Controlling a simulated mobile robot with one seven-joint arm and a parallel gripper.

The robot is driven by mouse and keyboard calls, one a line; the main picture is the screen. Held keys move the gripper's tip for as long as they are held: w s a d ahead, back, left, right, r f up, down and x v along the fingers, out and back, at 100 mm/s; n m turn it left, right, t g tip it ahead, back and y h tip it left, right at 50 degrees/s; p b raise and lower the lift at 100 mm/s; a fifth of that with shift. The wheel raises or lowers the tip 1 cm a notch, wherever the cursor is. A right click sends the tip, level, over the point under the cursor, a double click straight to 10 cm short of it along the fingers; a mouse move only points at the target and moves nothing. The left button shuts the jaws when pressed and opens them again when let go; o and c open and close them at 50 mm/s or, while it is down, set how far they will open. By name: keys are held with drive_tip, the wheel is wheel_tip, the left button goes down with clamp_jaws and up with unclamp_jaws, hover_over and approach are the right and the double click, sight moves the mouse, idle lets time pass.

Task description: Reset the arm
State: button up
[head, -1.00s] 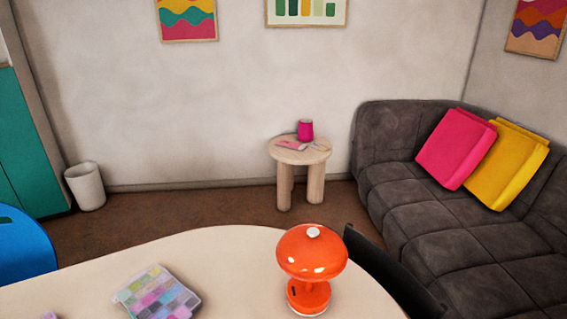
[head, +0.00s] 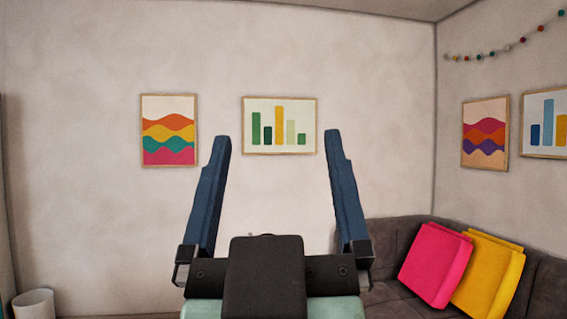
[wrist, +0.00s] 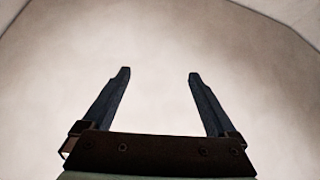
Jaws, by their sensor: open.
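My gripper (head: 277,140) stands raised in the middle of the head view, its two dark blue fingers pointing up and spread wide apart. It is open with nothing between the fingers. In the wrist view my gripper (wrist: 160,75) also shows open and empty, against a plain pale surface. The task names no other object.
A grey sofa (head: 390,235) with a pink cushion (head: 435,264) and a yellow cushion (head: 487,277) stands at the right. A white bin (head: 34,304) is at the lower left. Framed pictures hang on the walls. The table is out of view.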

drive_tip(key=shift+s+d+r+m+t, duration=0.15)
drive_tip(key=shift+s+r+m+t, duration=0.1)
drive_tip(key=shift+s+r, duration=0.35)
drive_tip(key=shift+s+d+r+m+t, duration=0.15)
drive_tip(key=shift+s+r+t, duration=0.15)
drive_tip(key=shift+s, duration=0.35)
drive_tip(key=shift+a, duration=0.1)
